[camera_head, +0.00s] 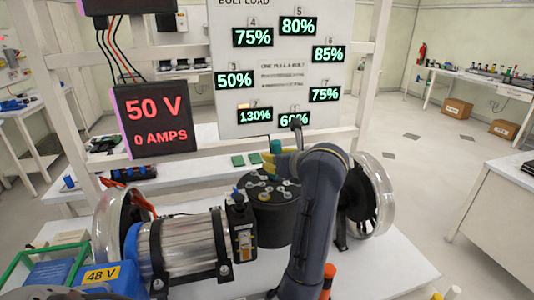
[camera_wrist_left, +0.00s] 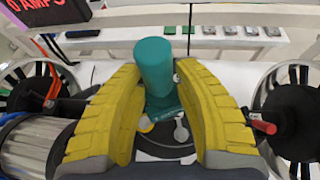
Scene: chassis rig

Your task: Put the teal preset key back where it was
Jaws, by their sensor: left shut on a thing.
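The teal preset key (camera_head: 276,147) is a stubby cylinder on a narrower lower part. In the left wrist view the key (camera_wrist_left: 155,66) stands between the yellow fingers of my left gripper (camera_wrist_left: 160,78), which is shut on it. In the head view my left gripper (camera_head: 285,161) is above the black drum (camera_head: 276,222), which has several silver clips on top. The drum's top (camera_wrist_left: 165,140) shows below the key in the wrist view. The key's lower end is partly hidden, and I cannot tell whether it touches the drum. My right gripper is not in view.
A spoked wheel (camera_head: 375,195) stands at right. Green pads (camera_head: 245,160) lie on the rear bench. A percentage board (camera_head: 290,70) stands behind.

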